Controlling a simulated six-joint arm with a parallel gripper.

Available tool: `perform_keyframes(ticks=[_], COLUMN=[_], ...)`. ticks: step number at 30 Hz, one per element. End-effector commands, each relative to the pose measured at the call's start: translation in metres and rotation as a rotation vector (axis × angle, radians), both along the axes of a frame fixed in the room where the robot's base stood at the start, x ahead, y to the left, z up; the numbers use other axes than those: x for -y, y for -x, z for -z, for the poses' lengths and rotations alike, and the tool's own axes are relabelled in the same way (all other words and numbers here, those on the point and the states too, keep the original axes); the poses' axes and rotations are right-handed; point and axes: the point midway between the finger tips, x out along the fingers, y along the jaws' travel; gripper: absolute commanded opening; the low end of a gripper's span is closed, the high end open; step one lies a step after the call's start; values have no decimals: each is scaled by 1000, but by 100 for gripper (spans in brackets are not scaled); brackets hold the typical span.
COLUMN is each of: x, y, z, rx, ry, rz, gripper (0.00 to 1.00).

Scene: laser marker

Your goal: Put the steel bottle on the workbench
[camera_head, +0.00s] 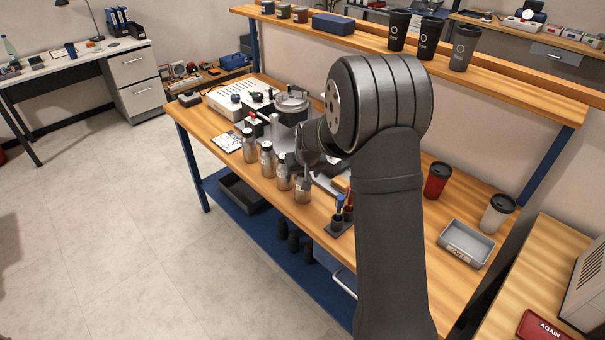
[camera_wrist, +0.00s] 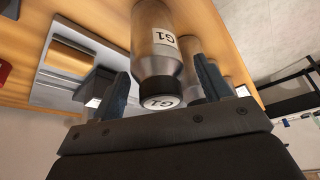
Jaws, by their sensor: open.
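Several steel bottles with dark caps and white labels stand in a row along the front edge of the wooden workbench (camera_head: 440,225). The nearest steel bottle (camera_head: 303,190) is below my gripper in the head view. In the wrist view, a steel bottle labelled G1 (camera_wrist: 152,45) has its capped end between the two fingers of my gripper (camera_wrist: 161,68). The fingers are apart, with a gap visible beside the cap. My wrist hides most of the gripper in the head view. More steel bottles (camera_wrist: 205,75) show behind the right finger.
A small black stand (camera_head: 340,226) with blue and red tools is just right of the nearest bottle. A grey tray (camera_head: 466,244), a red cup (camera_head: 437,180) and a white cup (camera_head: 496,213) stand further right. Machinery (camera_head: 290,104) crowds the bench behind the bottles.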

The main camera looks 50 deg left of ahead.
Motion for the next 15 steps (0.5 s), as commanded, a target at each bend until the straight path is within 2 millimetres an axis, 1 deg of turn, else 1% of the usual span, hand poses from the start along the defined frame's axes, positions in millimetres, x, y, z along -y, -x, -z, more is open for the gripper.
perform_keyframes(ticks=[4,7,11,15], x=[0,2,10,19], y=[0,1,5,10], z=[-3,-11,-31,-58], rx=[0,1,1,2], ry=[-1,-2,-3,-4], rz=[0,0,0,0], gripper=[71,71,71,71])
